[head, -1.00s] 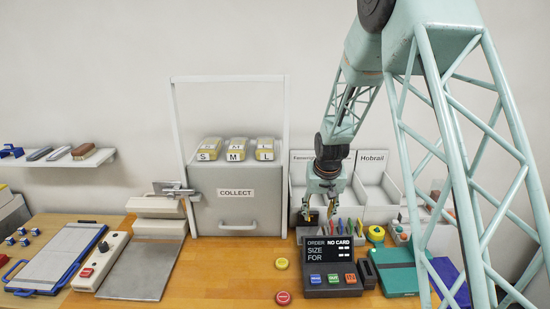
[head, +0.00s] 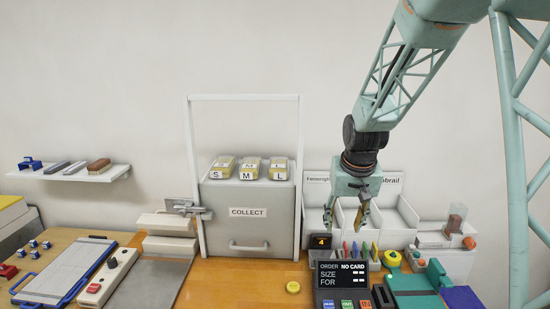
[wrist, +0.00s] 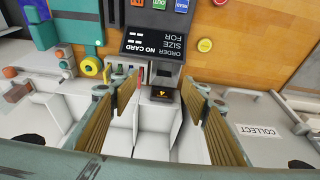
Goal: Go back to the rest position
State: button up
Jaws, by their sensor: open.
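My gripper (head: 345,217) hangs in front of the white bins on the right side of the bench, fingers pointing down. Its fingers are apart with nothing between them. In the wrist view the gripper (wrist: 160,125) shows both ribbed fingers spread over the bins. Below it stand the coloured cards in their rack (head: 355,251) and a small black block with an orange mark (head: 320,241). The order terminal (head: 342,273) reads "NO CARD", with size and name blank.
The grey COLLECT box (head: 249,227) with S, M and L packs stands at the centre under a white frame (head: 189,150). A yellow button (head: 293,287) lies on the wooden bench. A wall shelf (head: 85,173) holds small tools. Air above the bench is free.

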jog(key=s+r+b, duration=0.2)
jog(key=s+r, duration=0.2)
jog(key=s, duration=0.7)
jog(key=s+r+b, duration=0.2)
jog(key=s+r, duration=0.1)
jog(key=s, duration=0.8)
jog(key=s+r+b, duration=0.2)
jog(key=s+r, duration=0.2)
jog(key=s, duration=0.7)
jog(key=s+f+b, duration=0.2)
jog(key=s, duration=1.2)
jog(key=shift+s+f+n, duration=0.2)
jog(key=shift+f+n, duration=0.1)
jog(key=shift+a, duration=0.1)
